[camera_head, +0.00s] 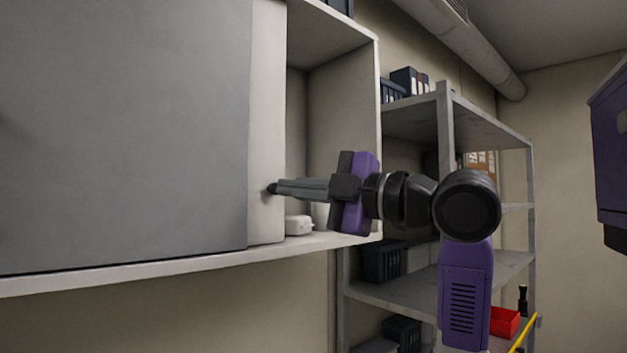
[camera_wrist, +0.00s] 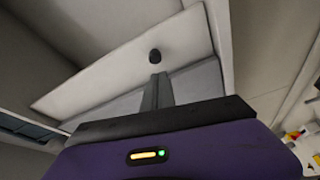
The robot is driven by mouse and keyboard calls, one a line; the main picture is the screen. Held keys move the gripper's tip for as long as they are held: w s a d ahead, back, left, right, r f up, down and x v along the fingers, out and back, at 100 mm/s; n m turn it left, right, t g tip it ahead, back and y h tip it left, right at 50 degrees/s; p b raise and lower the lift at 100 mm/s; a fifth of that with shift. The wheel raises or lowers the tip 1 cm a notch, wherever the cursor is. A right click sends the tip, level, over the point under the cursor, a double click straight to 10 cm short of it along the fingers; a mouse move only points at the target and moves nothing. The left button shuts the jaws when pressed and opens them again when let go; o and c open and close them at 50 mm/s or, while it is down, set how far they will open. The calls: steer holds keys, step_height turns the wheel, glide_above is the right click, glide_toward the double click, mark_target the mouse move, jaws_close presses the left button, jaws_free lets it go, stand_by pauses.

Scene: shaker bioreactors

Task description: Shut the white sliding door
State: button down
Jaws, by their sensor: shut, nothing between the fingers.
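The white sliding door (camera_head: 265,120) shows as a narrow upright strip beside a large grey panel (camera_head: 120,130) in the wall cabinet. The cabinet is open to the right of the white door. A small dark knob (camera_head: 271,188) is on the white door. In the wrist view the white door (camera_wrist: 105,75) is a tilted pale panel with the knob (camera_wrist: 155,56) on it. My gripper (camera_head: 281,187) is shut and empty, its fingertips at the knob from the right. In the wrist view the fingertips (camera_wrist: 158,77) are just below the knob. I cannot tell whether they touch.
A small white box (camera_head: 299,225) sits on the cabinet floor in the open part. The cabinet's right side wall (camera_head: 345,120) stands near my gripper. A grey shelf rack (camera_head: 445,120) with dark bins and a red bin (camera_head: 505,321) stands behind, to the right.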

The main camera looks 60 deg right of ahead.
mark_target(254, 185)
steer(key=shift+w+r+p, duration=0.1)
steer(key=shift+w+p, duration=0.35)
steer(key=shift+w, duration=1.3)
